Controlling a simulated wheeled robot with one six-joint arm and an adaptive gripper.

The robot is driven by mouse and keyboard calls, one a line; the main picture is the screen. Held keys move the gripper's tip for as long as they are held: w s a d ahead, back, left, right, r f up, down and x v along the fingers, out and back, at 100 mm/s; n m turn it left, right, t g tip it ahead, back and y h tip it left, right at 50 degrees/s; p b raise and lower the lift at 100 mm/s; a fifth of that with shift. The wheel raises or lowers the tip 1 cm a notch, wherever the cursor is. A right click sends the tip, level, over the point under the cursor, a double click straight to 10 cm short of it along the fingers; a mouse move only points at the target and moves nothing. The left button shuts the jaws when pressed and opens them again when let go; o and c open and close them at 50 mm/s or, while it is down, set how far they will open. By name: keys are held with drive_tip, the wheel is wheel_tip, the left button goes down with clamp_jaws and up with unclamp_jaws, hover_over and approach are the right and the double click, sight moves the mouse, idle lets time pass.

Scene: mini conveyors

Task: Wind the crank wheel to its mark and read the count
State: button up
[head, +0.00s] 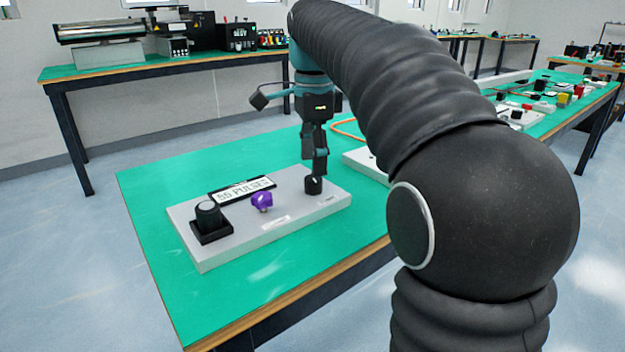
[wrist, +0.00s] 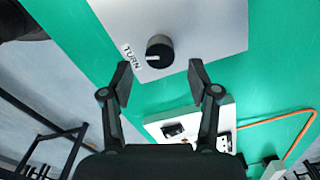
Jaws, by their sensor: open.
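A light grey panel (head: 290,228) lies on the green bench top. Its display (head: 243,189) appears to read "55 PULSES". A small black round knob (head: 313,185) sits at the panel's right end, just below my gripper (head: 317,165). In the wrist view this knob (wrist: 159,52) has a white pointer line and a "TURN" label (wrist: 131,57) beside it. My gripper (wrist: 160,80) is open and empty, its fingertips spread to either side, a little short of the knob in the picture. No wheel with a crank handle can be made out.
A purple knob (head: 262,201) stands mid-panel, and a larger black knob (head: 208,215) on a square base at its left end. A second pale panel (head: 362,160) and an orange cable (head: 345,128) lie behind, partly hidden by my arm. The bench's left front is clear.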

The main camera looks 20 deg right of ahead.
sight(313, 178)
drive_tip(key=shift+f+b, duration=0.3)
drive_tip(key=shift+f, duration=1.5)
drive_tip(key=c, duration=1.2)
